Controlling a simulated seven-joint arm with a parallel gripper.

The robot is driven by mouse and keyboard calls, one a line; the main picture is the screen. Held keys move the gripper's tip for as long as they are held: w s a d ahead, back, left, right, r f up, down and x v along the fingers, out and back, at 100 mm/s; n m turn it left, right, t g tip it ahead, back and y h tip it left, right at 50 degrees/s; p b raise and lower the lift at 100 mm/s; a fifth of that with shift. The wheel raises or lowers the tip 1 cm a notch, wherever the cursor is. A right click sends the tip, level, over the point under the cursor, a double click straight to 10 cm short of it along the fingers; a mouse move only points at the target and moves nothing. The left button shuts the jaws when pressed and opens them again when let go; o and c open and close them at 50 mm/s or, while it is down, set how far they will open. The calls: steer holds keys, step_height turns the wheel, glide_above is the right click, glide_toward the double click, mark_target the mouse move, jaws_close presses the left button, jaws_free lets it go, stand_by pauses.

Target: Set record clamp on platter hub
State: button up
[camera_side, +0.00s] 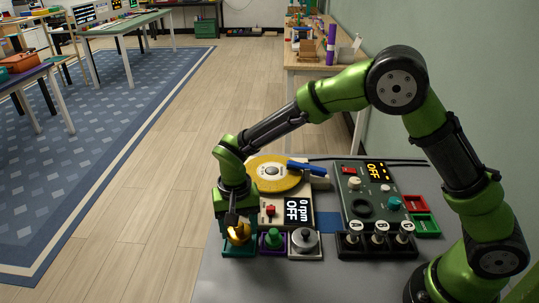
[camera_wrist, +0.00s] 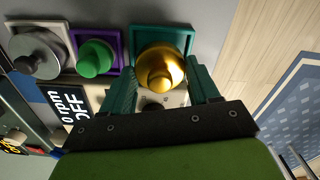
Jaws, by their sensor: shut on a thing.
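My gripper (camera_side: 236,222) is low at the front left of the table and shut on a gold knob-like piece (camera_side: 240,233). In the wrist view the gold piece (camera_wrist: 160,68) sits between my two fingers, over a teal square tray (camera_wrist: 137,37). I cannot tell whether it still touches the tray. The turntable's yellow platter (camera_side: 262,182) is behind my gripper, with a pale hub (camera_side: 271,171) at its centre, bare in view. A green knob piece (camera_side: 272,239) sits in a purple tray, and a silver round piece (camera_side: 304,240) in a pale tray.
A blue bar (camera_side: 305,167) lies at the platter's right side. The turntable display (camera_side: 298,209) reads 0 rpm OFF. A green control box (camera_side: 372,190) with an OFF display stands to the right. A black stand with posts marked A, B, C (camera_side: 378,247) is in front of it.

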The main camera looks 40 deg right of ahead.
steer(key=r, duration=0.7)
steer(key=shift+w+d+r, duration=0.15)
steer(key=shift+d+r, duration=0.1)
steer(key=shift+d, duration=0.05)
steer(key=w+d+m, duration=0.1)
steer(key=w+d, duration=0.5)
steer(key=d, duration=0.5)
steer(key=n, duration=0.3)
glide_above(272, 169)
steer(key=shift+s+f, duration=0.1)
steer(key=shift+r+n, duration=0.3)
steer(key=shift+n, duration=0.4)
steer(key=shift+f, duration=0.25)
steer(key=shift+a+f, duration=0.1)
steer(key=shift+f, duration=1.6)
steer(key=shift+f, duration=0.45)
